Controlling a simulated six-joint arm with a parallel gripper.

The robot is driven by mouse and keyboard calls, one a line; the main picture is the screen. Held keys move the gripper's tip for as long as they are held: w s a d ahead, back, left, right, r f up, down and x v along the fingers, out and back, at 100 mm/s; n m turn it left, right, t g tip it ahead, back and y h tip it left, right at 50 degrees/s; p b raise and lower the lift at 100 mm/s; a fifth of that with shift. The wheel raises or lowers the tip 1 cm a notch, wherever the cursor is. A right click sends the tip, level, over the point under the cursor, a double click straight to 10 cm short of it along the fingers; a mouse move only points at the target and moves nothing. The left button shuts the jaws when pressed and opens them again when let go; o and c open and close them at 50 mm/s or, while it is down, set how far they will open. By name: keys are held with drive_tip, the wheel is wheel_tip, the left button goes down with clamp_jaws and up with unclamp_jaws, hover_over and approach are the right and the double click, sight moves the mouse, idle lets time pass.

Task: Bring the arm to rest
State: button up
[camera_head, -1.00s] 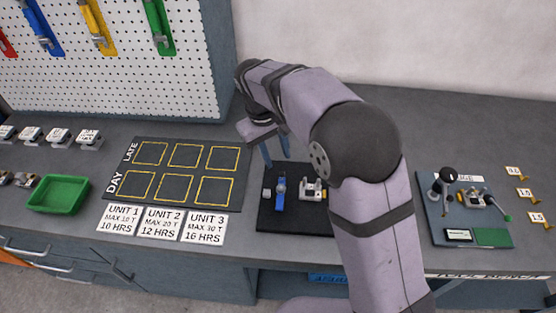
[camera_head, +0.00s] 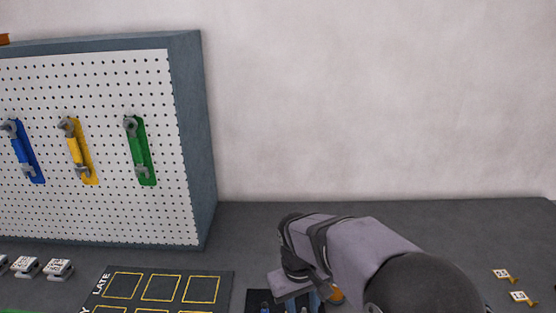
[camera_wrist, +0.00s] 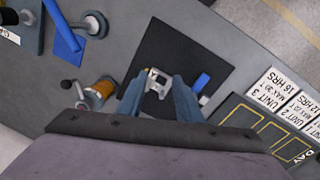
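My gripper (camera_wrist: 157,88) is open in the wrist view, its two blue-grey fingers apart with nothing seen between them but the fixture below. It hangs above a black mat (camera_wrist: 155,38) that carries a small grey-white fixture (camera_wrist: 158,78) and a blue-handled piece (camera_wrist: 201,82). In the head view my gripper (camera_head: 291,304) is at the bottom edge, its tips cut off. A copper-coloured coil (camera_wrist: 103,88) on a grey holder stands beside the mat; an orange bit of it (camera_head: 336,295) shows beside my wrist in the head view.
A pegboard (camera_head: 100,150) with coloured wrenches stands at the left. A dark board with yellow squares (camera_head: 164,271) lies before it. Unit cards (camera_wrist: 268,88) are beside the board. A gauge fixture with a blue bar (camera_wrist: 62,28) is in the wrist view.

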drive_tip(key=s+d+f+m, duration=0.2)
drive_tip(key=s+d, duration=0.2)
drive_tip(key=s, duration=0.3)
drive_tip(key=s+d+f+m+y, duration=0.1)
drive_tip(key=s+d+f+m, duration=0.1)
drive_tip(key=s+d, duration=0.3)
drive_tip(key=s, duration=0.3)
drive_tip(key=shift+f, duration=0.15)
